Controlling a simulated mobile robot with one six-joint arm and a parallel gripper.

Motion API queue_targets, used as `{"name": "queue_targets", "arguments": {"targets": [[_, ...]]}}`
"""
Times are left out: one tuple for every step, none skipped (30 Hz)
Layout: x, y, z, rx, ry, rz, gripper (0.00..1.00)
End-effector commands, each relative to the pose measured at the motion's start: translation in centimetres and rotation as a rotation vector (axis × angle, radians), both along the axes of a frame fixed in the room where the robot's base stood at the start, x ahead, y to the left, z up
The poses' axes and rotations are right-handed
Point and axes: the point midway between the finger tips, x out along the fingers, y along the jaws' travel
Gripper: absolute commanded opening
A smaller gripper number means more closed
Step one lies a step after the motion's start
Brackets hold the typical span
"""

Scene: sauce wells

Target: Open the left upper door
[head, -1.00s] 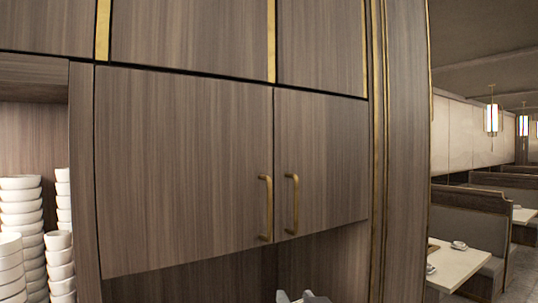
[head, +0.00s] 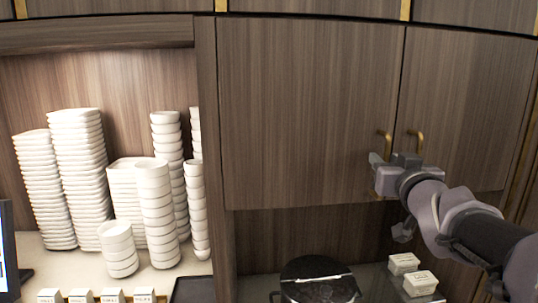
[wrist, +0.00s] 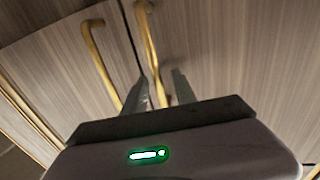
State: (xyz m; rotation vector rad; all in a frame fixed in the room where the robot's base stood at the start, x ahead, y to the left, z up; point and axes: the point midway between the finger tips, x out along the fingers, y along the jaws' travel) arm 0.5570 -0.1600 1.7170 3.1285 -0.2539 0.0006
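The left upper door (head: 305,110) is a closed brown wood-grain panel. Its brass bar handle (head: 384,140) stands near its right edge, the lower part mostly hidden by my gripper (head: 378,168). In the wrist view, a brass handle (wrist: 149,42) runs down between the fingertips of my gripper (wrist: 158,85). The fingers stand apart on either side of it; I cannot tell whether either touches it. From the head view, this appears to be the left door's handle. The other handle (wrist: 96,55) lies outside the fingers.
The closed right upper door (head: 465,110) has its own brass handle (head: 416,142) close beside my gripper. White bowl stacks (head: 155,215) fill the left alcove. Below the doors are a round black-topped item (head: 318,280) and small white boxes (head: 405,263) on the counter.

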Motion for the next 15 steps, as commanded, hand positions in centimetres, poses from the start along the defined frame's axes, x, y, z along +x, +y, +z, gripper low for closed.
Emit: {"name": "queue_targets", "arguments": {"targets": [[0.51, -0.05, -0.04, 0.0, 0.002, 0.001, 0.33], [0.72, -0.09, -0.04, 0.0, 0.001, 0.001, 0.33], [0.92, -0.11, 0.0, 0.0, 0.001, 0.001, 0.33], [1.04, -0.14, 0.01, 0.0, 0.0, 0.0, 0.33], [1.13, -0.15, 0.0, 0.0, 0.0, 0.0, 0.33], [1.2, -0.18, -0.01, 0.0, 0.001, 0.0, 0.33], [1.22, -0.18, -0.02, 0.0, 0.001, 0.0, 0.33], [1.23, -0.18, -0.02, 0.0, 0.001, 0.0, 0.33], [1.22, -0.19, -0.02, 0.0, 0.001, 0.0, 0.33], [1.21, -0.19, -0.01, 0.0, 0.001, 0.0, 0.33], [1.2, -0.19, -0.01, 0.0, 0.001, 0.0, 0.33], [1.19, -0.18, -0.01, 0.0, 0.001, 0.0, 0.33], [1.19, -0.18, -0.01, 0.0, 0.001, 0.0, 0.28], [1.18, -0.18, -0.01, 0.0, 0.001, 0.0, 0.22], [1.18, -0.18, -0.01, 0.0, 0.001, 0.0, 0.14]]}}
